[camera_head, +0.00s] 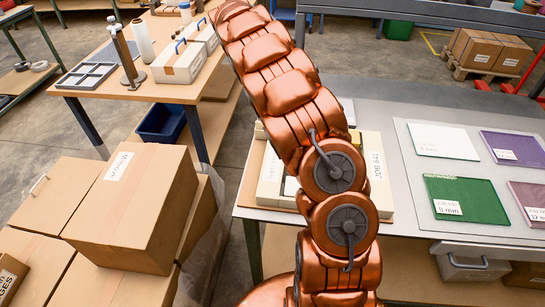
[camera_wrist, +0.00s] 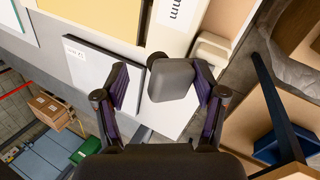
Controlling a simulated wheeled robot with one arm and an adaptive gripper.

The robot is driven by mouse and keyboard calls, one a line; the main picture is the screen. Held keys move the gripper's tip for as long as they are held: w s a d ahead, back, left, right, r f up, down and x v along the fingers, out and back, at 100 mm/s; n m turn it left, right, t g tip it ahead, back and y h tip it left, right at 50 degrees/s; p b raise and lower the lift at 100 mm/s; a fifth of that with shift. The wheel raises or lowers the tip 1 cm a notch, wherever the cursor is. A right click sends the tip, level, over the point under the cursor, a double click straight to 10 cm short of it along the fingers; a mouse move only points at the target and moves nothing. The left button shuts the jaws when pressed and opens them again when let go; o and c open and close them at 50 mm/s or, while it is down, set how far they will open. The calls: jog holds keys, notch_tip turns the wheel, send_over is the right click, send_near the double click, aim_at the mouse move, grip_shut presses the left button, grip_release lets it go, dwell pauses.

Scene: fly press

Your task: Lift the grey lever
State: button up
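A dark grey rounded block (camera_wrist: 173,80), which looks like the grey lever's grip, sits between the fingers of my gripper (camera_wrist: 160,72) in the wrist view. A darker round end shows at its upper left. My gripper is open, with a clear gap between its left finger and the block. The right finger is close to the block's right side; I cannot tell whether it touches. How the block joins anything below is hidden. In the head view, my copper-coloured arm covers the middle, and neither the lever nor my gripper can be made out.
A table with a grey top (camera_head: 375,103) carries a green sheet (camera_head: 465,200), a purple sheet (camera_head: 513,148) and a cream box (camera_head: 272,178) behind my arm. Cardboard boxes (camera_head: 133,205) stand at the left. A wooden bench (camera_head: 180,93) holds a tray (camera_head: 85,76) farther back.

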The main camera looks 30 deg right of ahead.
jog(key=shift+s+d+f+t+y+p, duration=0.3)
jog(key=shift+s+d+t+y+p, duration=0.2)
jog(key=shift+t+y, duration=0.25)
jog(key=shift+s+d+f+t+y+p, duration=0.15)
jog(key=shift+f+t+y+p, duration=0.1)
jog(key=shift+f+t+y, duration=0.2)
jog(key=shift+s+d+f+t+y+p, duration=0.1)
jog(key=shift+f+t+y+p, duration=0.15)
jog(key=shift+y, duration=0.25)
jog(key=shift+w+r+b, duration=0.2)
jog(key=shift+r+b, duration=0.25)
jog(key=shift+r, duration=0.6)
jog(key=shift+s+r+b, duration=0.1)
jog(key=shift+r+b, duration=0.65)
jog(key=shift+r, duration=2)
jog(key=shift+s+a+r, duration=0.1)
jog(key=shift+a+r, duration=0.05)
jog(key=shift+r, duration=0.1)
jog(key=s+a+r+n+g+b, duration=0.1)
jog(key=s+a+n, duration=0.1)
jog(key=s+a, duration=1.6)
jog(key=shift+s+a+r, duration=0.2)
jog(key=shift+s+r, duration=0.15)
jog(key=shift+s, duration=1.6)
